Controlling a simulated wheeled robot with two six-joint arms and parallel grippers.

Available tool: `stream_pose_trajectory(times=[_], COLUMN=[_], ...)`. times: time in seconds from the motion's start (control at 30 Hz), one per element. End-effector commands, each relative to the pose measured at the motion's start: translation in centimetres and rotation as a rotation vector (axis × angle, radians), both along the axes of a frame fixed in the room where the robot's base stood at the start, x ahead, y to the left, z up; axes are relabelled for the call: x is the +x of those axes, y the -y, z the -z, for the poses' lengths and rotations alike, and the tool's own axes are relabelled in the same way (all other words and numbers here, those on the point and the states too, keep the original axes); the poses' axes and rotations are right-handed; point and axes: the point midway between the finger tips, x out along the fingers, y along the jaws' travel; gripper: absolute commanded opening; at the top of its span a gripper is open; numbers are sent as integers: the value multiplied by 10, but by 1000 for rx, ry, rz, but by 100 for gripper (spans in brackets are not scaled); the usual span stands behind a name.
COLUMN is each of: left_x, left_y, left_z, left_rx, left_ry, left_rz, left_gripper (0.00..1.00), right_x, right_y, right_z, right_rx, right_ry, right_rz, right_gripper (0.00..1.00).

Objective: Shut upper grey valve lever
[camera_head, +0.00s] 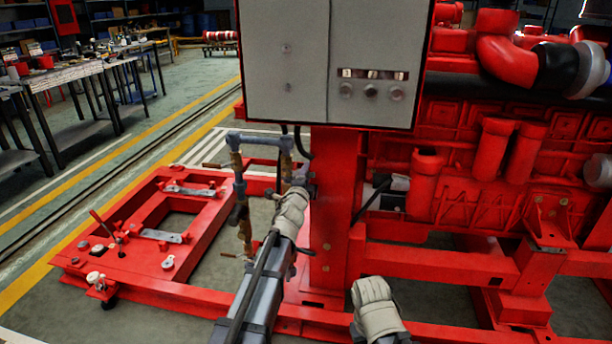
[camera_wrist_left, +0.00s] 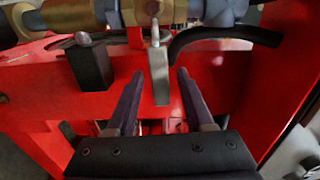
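In the left wrist view a light grey valve lever (camera_wrist_left: 159,72) hangs down from the brass and grey pipe along the top. My left gripper (camera_wrist_left: 160,75) is open, with one dark finger on each side of this lever. Gaps show between the lever and both fingers, so it is not gripped. In the head view my left gripper (camera_head: 304,184) is at the pipework beside the red post; its fingers and the lever are too small and covered to make out.
A dark block-like handle (camera_wrist_left: 90,63) hangs left of the lever, and a black hose (camera_wrist_left: 225,36) curves at the right. In the head view the pipe loop (camera_head: 240,185) stands left of the red post (camera_head: 333,190), under a grey control box (camera_head: 290,75). The red engine (camera_head: 480,170) fills the right.

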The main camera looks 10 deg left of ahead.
Motion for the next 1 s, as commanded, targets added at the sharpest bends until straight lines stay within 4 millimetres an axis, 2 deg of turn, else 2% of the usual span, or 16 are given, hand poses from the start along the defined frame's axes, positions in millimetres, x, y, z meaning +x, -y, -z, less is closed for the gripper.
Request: stream_pose_trajectory(times=[0.37,0.57,0.8,1.0], left_x=[-5,-28,-68,-79], left_y=[0,0,0,0], left_z=[0,0,0,0], left_rx=[0,0,0,0], left_ry=[0,0,0,0], left_rz=[0,0,0,0], left_gripper=[55,55,55,55], right_x=[0,0,0,0], right_y=[0,0,0,0], right_z=[0,0,0,0], right_rx=[0,0,0,0], right_ry=[0,0,0,0], right_rz=[0,0,0,0], right_gripper=[50,50,50,50])
